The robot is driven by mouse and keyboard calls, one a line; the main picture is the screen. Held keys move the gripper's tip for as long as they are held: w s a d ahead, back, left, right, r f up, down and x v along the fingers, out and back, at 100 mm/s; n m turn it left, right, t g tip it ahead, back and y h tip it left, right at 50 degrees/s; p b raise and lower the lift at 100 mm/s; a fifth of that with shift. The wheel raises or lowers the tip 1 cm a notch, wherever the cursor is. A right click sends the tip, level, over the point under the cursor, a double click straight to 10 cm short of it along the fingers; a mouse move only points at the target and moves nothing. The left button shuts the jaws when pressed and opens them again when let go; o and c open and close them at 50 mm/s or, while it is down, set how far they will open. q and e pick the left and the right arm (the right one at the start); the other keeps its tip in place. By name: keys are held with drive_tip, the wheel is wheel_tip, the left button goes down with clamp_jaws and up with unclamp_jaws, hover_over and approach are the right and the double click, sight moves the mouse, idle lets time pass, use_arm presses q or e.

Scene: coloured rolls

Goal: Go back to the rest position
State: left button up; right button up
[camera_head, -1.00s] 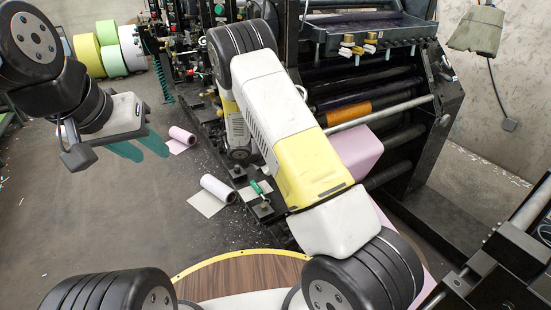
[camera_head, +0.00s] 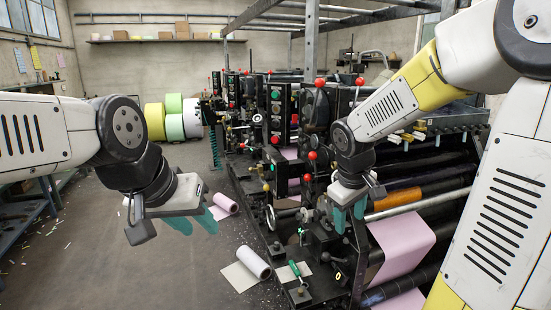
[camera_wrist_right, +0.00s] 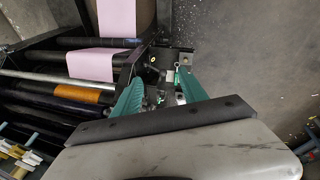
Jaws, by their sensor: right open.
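My left gripper (camera_head: 200,226) hangs at the left in the head view, over the grey floor. Its teal fingers are apart and I see nothing between them. My right gripper (camera_head: 350,222) points down in front of the printing machine (camera_head: 292,160), right of the middle. In the right wrist view my right gripper (camera_wrist_right: 160,82) shows two teal fingers spread apart with nothing held between them; machine parts lie beyond them.
A pink roll (camera_head: 225,203) and a white roll (camera_head: 253,262) lie near the machine's left side. A pink sheet (camera_head: 403,245) runs on its rollers. Large yellow (camera_head: 155,121), green and white rolls stand at the back.

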drive_tip(key=s+a+r+m+t+y, duration=0.1)
drive_tip(key=s+a+r+m+y, duration=0.1)
drive_tip(key=s, duration=0.5)
drive_tip(key=s+a+r+m+t+y, duration=0.1)
drive_tip(key=s+a+r+m+t, duration=0.1)
drive_tip(key=s+r+m, duration=0.2)
drive_tip(key=s+r, duration=0.2)
drive_tip(key=s, duration=0.1)
drive_tip(key=shift+s+r+y, duration=0.25)
drive_tip(key=shift+s+y, duration=0.15)
idle(1.1)
